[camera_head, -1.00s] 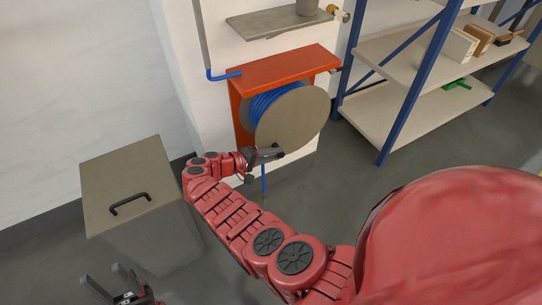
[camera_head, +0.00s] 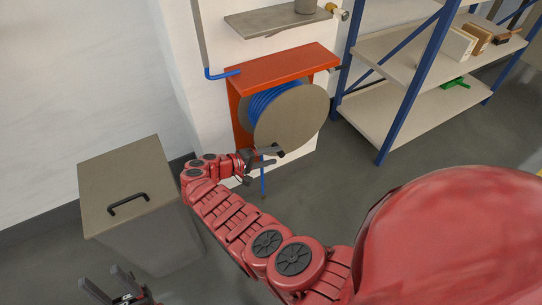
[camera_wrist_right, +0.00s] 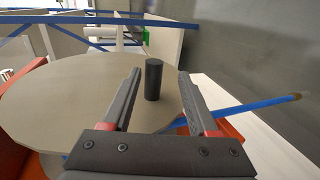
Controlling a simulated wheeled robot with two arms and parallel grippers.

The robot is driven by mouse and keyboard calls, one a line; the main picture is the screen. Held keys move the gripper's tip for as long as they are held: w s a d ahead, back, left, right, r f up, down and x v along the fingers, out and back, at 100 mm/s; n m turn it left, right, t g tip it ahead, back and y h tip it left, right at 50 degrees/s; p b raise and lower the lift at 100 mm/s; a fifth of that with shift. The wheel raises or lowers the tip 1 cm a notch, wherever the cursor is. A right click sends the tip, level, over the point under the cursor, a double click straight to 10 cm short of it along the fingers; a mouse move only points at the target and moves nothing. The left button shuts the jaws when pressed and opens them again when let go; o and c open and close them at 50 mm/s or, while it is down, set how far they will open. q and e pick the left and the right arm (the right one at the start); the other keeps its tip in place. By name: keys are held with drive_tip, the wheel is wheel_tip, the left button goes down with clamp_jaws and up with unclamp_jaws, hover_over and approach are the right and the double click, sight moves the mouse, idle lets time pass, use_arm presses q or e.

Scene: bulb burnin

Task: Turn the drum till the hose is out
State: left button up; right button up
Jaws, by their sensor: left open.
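The hose drum (camera_head: 292,118) has a round beige disc facing out, under an orange bracket (camera_head: 285,68) on the wall. Blue hose (camera_head: 262,104) is still wound on it behind the disc. A free length hangs below the drum and also shows in the right wrist view (camera_wrist_right: 245,107), with a brownish tip. A black crank peg (camera_wrist_right: 153,80) stands out from the disc. My right gripper (camera_head: 277,161) is at the disc's lower edge. Its fingers (camera_wrist_right: 158,88) are open on both sides of the peg, with visible gaps. My left gripper (camera_head: 108,283) is open and empty at lower left.
A grey bin (camera_head: 128,200) with a black-handled lid stands left of the drum. A blue-framed shelf rack (camera_head: 412,92) with boxes stands to the right. A small wall shelf (camera_head: 278,21) is above the bracket. The floor below the drum is clear.

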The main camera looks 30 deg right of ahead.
drive_tip(key=shift+r, duration=0.1)
drive_tip(key=b+v, duration=0.5)
drive_tip(key=v, duration=1.2)
drive_tip(key=shift+a, duration=0.2)
